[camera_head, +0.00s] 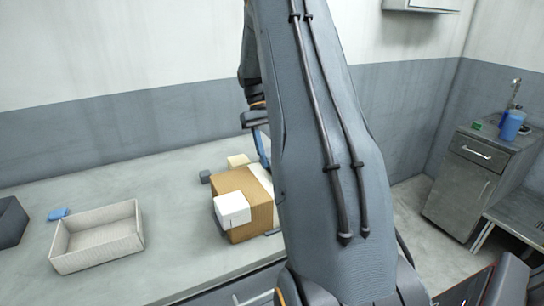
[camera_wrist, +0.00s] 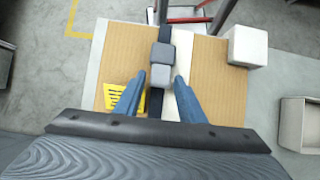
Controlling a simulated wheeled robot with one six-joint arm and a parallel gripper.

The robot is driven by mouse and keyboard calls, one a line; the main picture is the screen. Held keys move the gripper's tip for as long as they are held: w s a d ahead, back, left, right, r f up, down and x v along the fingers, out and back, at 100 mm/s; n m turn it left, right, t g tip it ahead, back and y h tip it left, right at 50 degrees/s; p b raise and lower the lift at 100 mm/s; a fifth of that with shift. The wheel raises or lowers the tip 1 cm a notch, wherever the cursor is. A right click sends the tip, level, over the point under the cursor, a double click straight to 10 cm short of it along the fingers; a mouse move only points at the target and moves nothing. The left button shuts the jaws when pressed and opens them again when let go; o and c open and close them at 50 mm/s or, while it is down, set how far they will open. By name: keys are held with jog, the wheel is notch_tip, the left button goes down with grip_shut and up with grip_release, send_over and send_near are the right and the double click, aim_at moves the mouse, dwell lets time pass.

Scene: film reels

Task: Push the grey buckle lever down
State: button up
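A brown case (camera_head: 258,212) stands on the grey table; in the wrist view its tan top (camera_wrist: 205,70) has a pale band and a dark strap across it. On the strap is a grey buckle, with a darker block (camera_wrist: 162,55) and a lighter grey lever (camera_wrist: 159,76) beside it. My gripper (camera_wrist: 161,78) is open, its blue fingers on either side of the lever with small gaps. I cannot tell its height above the lever. In the head view my arm hides the buckle, and a blue finger (camera_head: 262,148) shows above the case.
A white block (camera_head: 232,208) sits against the case, and a yellow label (camera_wrist: 124,96) is on its top. A beige open bin (camera_head: 140,225), a small blue item (camera_head: 58,213) and a dark object (camera_head: 10,222) are at the left. The table between bin and case is clear.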

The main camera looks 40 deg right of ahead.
jog(key=shift+o, duration=0.5)
jog(key=a+b+v, duration=0.1)
jog(key=b+v, duration=0.1)
jog(key=v, duration=0.5)
jog(key=shift+w+d+r, duration=0.15)
jog(key=shift+d+r, duration=0.2)
jog(key=shift+d, duration=0.2)
